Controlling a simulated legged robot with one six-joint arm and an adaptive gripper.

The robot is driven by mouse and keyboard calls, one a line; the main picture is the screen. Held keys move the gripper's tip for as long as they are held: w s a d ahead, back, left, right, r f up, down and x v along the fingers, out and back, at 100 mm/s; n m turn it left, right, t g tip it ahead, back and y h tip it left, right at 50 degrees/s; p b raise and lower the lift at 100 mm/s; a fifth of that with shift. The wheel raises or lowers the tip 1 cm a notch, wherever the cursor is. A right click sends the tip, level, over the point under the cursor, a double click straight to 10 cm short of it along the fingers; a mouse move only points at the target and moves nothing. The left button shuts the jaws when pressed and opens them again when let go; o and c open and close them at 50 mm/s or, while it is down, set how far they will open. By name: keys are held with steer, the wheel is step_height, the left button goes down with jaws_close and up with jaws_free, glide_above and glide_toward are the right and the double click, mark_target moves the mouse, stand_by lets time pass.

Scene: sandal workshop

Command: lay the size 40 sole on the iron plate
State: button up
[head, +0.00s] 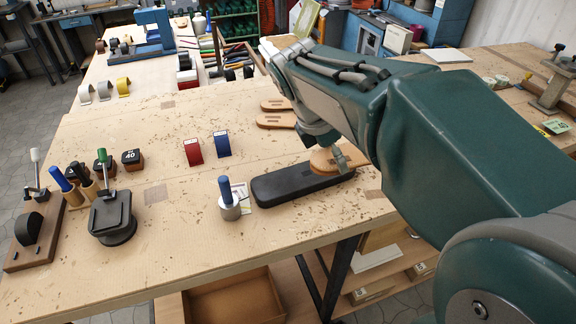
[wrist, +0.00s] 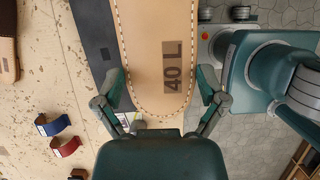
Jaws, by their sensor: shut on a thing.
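The tan sole marked "40 L" (wrist: 150,48) fills the middle of the wrist view, with stitching along its edge. My gripper (wrist: 162,78) is shut on it, one finger at each side near the rounded end. In the head view the sole (head: 325,160) is over the right end of a long black plate (head: 285,185), which I take for the iron plate. The plate (wrist: 93,40) shows in the wrist view as a dark strip left of the sole, partly hidden under it. I cannot tell whether sole and plate touch.
A metal pot with a blue handle (head: 229,207) stands just left of the plate. A red strap (head: 193,152) and a blue strap (head: 222,145) stand behind. Two tan soles (head: 275,121) lie farther back. A black press (head: 112,216) stands left; the table's front edge is close.

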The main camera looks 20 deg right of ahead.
steer(key=w+a+f, duration=0.4)
steer(key=w+a, duration=0.2)
steer(key=w, duration=0.1)
glide_above(277, 180)
steer(key=f, duration=0.3)
steer(key=a+f, duration=0.1)
steer(key=f, duration=0.1)
steer(key=shift+s, duration=0.25)
steer(key=shift+w+f, duration=0.15)
steer(key=shift+f, duration=0.15)
step_height(277, 180, down, 4)
steer(key=shift+w+r, duration=0.1)
steer(key=shift+r, duration=0.15)
steer(key=o, duration=0.9)
